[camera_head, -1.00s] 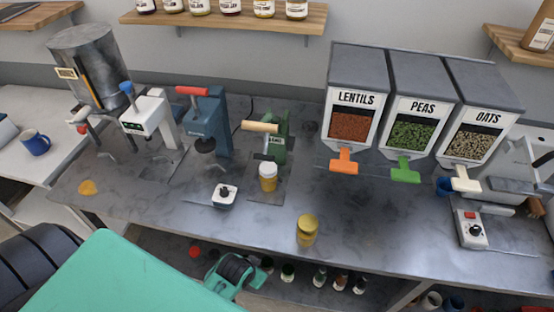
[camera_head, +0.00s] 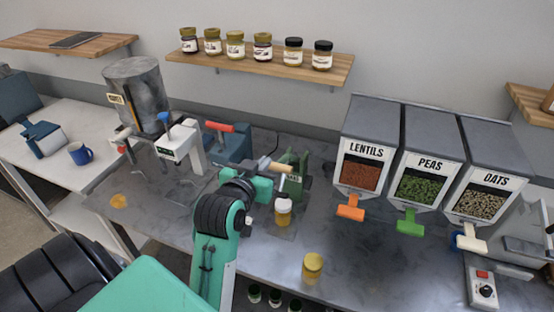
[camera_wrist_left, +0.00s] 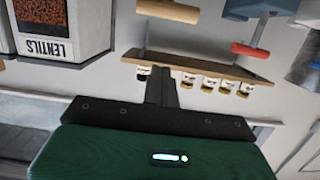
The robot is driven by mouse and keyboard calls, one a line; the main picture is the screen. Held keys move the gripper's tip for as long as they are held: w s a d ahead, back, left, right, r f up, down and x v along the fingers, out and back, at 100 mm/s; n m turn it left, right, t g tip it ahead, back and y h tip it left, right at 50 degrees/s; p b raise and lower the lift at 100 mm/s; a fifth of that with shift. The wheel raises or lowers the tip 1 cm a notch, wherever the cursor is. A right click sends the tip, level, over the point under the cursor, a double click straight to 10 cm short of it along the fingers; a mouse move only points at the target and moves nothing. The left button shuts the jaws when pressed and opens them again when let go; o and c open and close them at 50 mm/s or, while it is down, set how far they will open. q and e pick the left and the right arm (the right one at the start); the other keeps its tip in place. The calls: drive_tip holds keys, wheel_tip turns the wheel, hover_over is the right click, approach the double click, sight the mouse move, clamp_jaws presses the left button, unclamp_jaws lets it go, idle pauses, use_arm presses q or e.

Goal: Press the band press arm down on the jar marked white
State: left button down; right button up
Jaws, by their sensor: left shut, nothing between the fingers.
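The green band press (camera_head: 297,172) stands on the grey bench, its wooden-handled arm (camera_head: 276,165) raised. A white-lidded yellow jar (camera_head: 283,212) stands upright below it; no marking on it is readable. My left gripper (camera_head: 281,184) is shut and empty, in front of the press, just below the handle and above the jar in the picture; contact cannot be told. In the left wrist view, the shut fingers (camera_wrist_left: 161,90) point toward the shelf, and the wooden handle (camera_wrist_left: 168,11) shows at the top, apart from them. My right gripper is not in view.
A blue press with a red handle (camera_head: 220,127) stands left of the green one, partly behind my arm. Another yellow jar (camera_head: 312,268) stands nearer the front edge. Dispensers for lentils (camera_head: 362,175), peas and oats stand right. A jar shelf (camera_head: 260,66) hangs behind.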

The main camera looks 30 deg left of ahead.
use_arm(q)
drive_tip(key=shift+a, duration=0.25)
drive_tip(key=b, duration=0.1)
hover_over(274, 167)
drive_tip(key=w, duration=0.2)
drive_tip(key=shift+s+a+f, duration=0.2)
drive_tip(key=shift+s+f, duration=0.05)
drive_tip(key=shift+f, duration=0.4)
drive_tip(key=f, duration=0.1)
drive_tip(key=f+p, duration=0.1)
drive_tip(key=shift+s+f, duration=0.3)
drive_tip(key=shift+f, duration=0.05)
drive_tip(key=shift+s+d+f, duration=0.2)
drive_tip(key=shift+s+f, duration=0.2)
drive_tip(key=shift+s, duration=0.05)
drive_tip(key=shift+f, duration=0.25)
